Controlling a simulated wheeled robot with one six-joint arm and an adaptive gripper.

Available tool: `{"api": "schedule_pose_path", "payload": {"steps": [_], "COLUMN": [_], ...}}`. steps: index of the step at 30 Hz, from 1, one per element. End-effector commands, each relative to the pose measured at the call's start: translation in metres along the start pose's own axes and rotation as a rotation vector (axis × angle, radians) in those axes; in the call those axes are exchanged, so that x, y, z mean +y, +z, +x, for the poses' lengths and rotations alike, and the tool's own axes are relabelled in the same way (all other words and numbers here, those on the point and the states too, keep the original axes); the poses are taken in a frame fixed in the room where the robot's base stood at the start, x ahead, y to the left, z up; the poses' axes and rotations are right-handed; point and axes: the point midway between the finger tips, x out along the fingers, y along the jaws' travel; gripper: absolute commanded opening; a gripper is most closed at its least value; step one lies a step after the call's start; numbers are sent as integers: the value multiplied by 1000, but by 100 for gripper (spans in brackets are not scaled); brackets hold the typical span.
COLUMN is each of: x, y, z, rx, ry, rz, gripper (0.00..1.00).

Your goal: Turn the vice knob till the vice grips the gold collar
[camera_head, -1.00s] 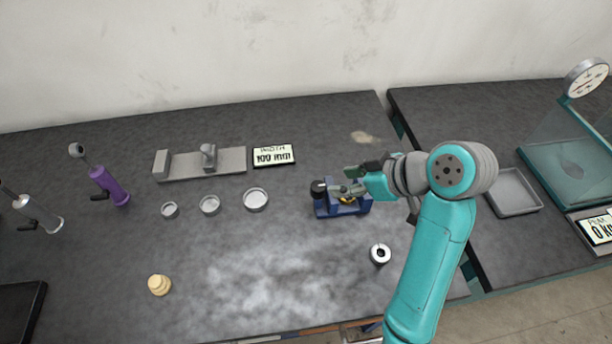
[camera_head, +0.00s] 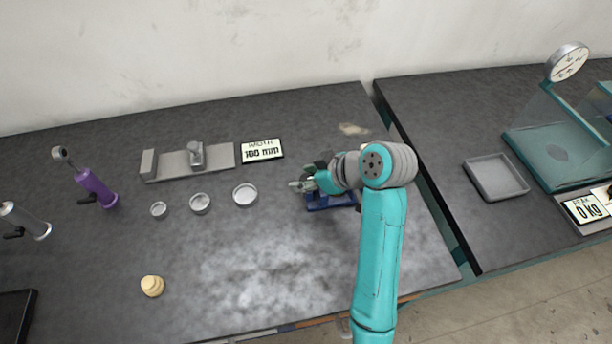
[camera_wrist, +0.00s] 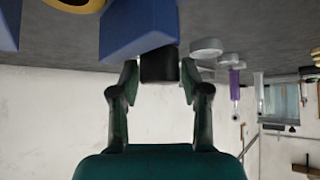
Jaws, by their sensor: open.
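The blue vice (camera_head: 330,203) stands on the dark bench, partly covered by my arm in the head view. In the wrist view its blue body (camera_wrist: 140,28) is at the top, with its black knob (camera_wrist: 159,66) sticking out towards my gripper. My gripper (camera_wrist: 160,76) is open, with one finger on each side of the knob. The left finger looks close to the knob and a gap shows at the right finger; contact is unclear. Part of the gold collar (camera_wrist: 75,3) shows at the wrist view's top left edge. In the head view my gripper (camera_head: 303,184) hides knob and collar.
Several small round trays, one of them (camera_head: 245,195), lie left of the vice. Behind are a grey width gauge (camera_head: 170,168) and its display (camera_head: 261,150). A purple damper (camera_head: 96,188) stands far left. The bench front is mostly clear.

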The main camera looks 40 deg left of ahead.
Motion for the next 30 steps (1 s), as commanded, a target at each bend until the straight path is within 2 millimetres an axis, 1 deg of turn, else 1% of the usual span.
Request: {"api": "schedule_pose_path", "payload": {"steps": [1, 2, 3, 5, 6, 10, 17, 25, 26, 27, 30], "x": [0, 0, 0, 0, 0, 0, 0, 0, 0, 0, 0], "y": [0, 0, 0, 0, 0, 0, 0, 0, 0, 0, 0], "z": [0, 0, 0, 0, 0, 0, 0, 0, 0, 0, 0], "rx": [0, 0, 0, 0, 0, 0, 0, 0, 0, 0, 0], "ry": [0, 0, 0, 0, 0, 9, 89, 93, 92, 92, 92], "rz": [0, 0, 0, 0, 0, 9, 88, 93, 93, 93, 93], "gripper": [44, 37, 27, 12, 2, 0, 0, 0, 43, 47, 47]}}
